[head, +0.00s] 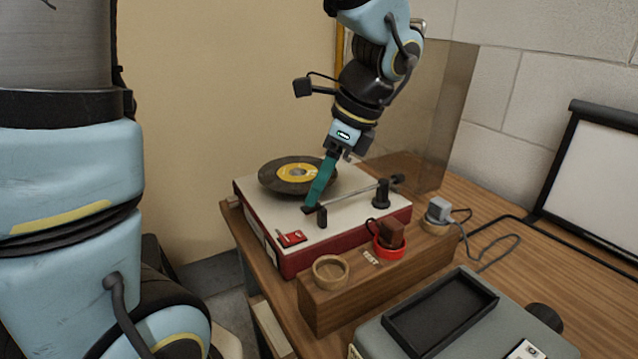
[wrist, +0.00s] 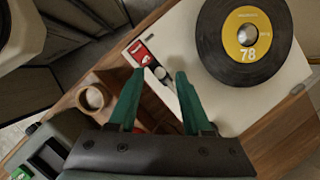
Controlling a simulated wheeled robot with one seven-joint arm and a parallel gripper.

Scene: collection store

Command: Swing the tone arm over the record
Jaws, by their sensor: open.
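The record player (head: 262,221) has a cream top and red sides. A black record (head: 270,182) with a yellow label lies on it, and the record (wrist: 215,55) also shows in the wrist view, its label marked 78. The thin metal tone arm (head: 350,195) runs from a dark pivot at the right to its head at the front, beside the record and not over it. My gripper (head: 313,205) points down with its teal fingertips at the tone arm's head. In the wrist view my gripper (wrist: 158,72) is open; small parts show between its fingers, and contact is unclear.
A red switch plate (head: 291,238) is on the player's front corner. In front stands a wooden block (head: 345,300) with ring holders, one holding a brown piece. A grey case (head: 390,340) is nearer, and a clear panel (head: 440,110) stands behind.

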